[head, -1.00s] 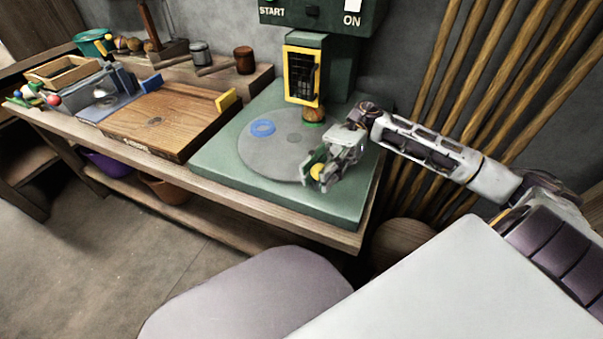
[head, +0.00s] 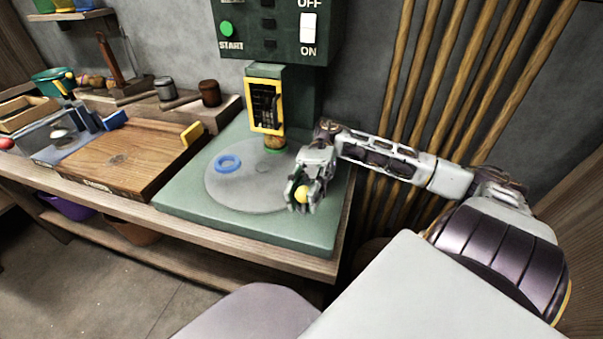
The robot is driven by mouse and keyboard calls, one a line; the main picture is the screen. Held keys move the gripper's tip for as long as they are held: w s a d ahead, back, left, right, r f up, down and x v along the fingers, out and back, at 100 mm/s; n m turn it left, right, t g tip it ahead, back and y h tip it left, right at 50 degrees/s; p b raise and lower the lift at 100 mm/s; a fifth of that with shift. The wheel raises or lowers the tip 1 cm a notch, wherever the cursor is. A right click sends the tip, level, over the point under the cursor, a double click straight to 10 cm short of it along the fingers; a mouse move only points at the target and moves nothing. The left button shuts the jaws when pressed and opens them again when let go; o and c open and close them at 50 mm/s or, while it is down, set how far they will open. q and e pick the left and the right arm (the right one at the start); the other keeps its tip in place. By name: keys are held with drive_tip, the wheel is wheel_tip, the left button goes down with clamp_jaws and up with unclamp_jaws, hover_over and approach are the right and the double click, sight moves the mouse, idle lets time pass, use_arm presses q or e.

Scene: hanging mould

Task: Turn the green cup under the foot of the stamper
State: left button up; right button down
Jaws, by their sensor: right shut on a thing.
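The stamper (head: 265,105), with a yellow-framed black grille, stands at the back of the green base. Its round brown foot (head: 275,141) points down over the rear right of the grey turntable (head: 240,190). A green rim (head: 275,151), perhaps the green cup, shows just beneath the foot; the gap between them is too small to judge. My right gripper (head: 302,196) is at the turntable's front right edge, shut on a yellow round knob (head: 302,192). My left gripper is out of view.
A green control box (head: 270,30) with START and ON/OFF switches hangs above. A wooden board (head: 125,160) with blue and yellow stops lies left of the green base (head: 240,232). Wooden poles (head: 440,80) lean against the wall at the right.

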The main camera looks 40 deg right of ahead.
drive_tip(key=c, duration=1.1)
unclamp_jaws()
drive_tip(key=shift+d, duration=0.25)
drive_tip(key=shift+v, duration=3.7)
drive_tip(key=shift+r, duration=0.1)
